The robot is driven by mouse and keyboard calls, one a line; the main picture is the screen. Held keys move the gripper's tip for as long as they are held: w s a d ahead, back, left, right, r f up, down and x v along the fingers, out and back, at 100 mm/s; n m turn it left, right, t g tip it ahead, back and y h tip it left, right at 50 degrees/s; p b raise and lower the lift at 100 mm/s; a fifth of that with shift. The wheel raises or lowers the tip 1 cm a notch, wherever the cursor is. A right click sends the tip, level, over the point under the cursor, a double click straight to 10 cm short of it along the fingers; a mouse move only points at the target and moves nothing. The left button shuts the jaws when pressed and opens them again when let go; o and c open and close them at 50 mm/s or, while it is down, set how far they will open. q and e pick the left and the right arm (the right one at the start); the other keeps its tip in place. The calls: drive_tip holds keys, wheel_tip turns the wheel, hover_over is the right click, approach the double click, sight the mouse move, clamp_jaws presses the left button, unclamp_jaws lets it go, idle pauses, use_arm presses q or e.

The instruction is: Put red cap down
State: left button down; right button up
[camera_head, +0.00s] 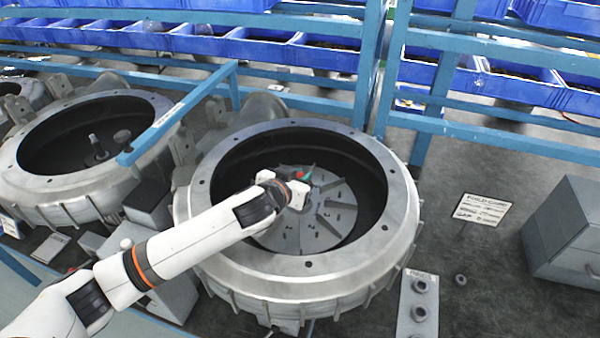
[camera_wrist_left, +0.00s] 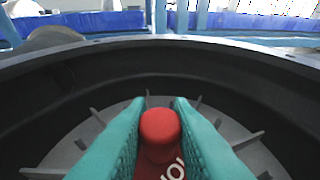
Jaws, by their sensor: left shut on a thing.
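The red cap (camera_wrist_left: 160,140) shows between the teal fingers of my left gripper (camera_wrist_left: 160,125) in the left wrist view. It is upright, with a rounded top and white lettering on its lower side. My left gripper (camera_head: 305,182) is shut on it, inside the round opening of the right-hand blower housing (camera_head: 290,262). In the head view only a small red spot (camera_head: 302,174) of it shows by the teal fingertips. A grey finned disc (camera_head: 335,208) lies below. Whether the cap touches the disc is hidden. My right gripper is not in view.
A second round housing (camera_head: 40,190) stands at the left, with a blue rail (camera_head: 180,112) between. Blue bins (camera_head: 240,45) line the back. A white card (camera_head: 482,208), a grey box (camera_head: 570,235) and a plate with holes (camera_head: 418,300) are at the right.

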use_arm(q)
drive_tip(key=shift+s, duration=0.1)
drive_tip(key=shift+s+f, duration=0.1)
drive_tip(key=c, duration=1.3)
unclamp_jaws()
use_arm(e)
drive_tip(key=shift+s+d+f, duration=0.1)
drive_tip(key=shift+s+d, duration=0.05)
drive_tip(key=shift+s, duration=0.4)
use_arm(q)
drive_tip(key=shift+r, duration=0.2)
drive_tip(key=shift+s+a, duration=0.15)
drive_tip(key=b+v, duration=0.3)
drive_tip(key=v, duration=0.8)
drive_tip(key=shift+s+a+r+b, duration=0.1)
drive_tip(key=shift+s+r+b, duration=0.05)
drive_tip(key=shift+s+b, duration=0.15)
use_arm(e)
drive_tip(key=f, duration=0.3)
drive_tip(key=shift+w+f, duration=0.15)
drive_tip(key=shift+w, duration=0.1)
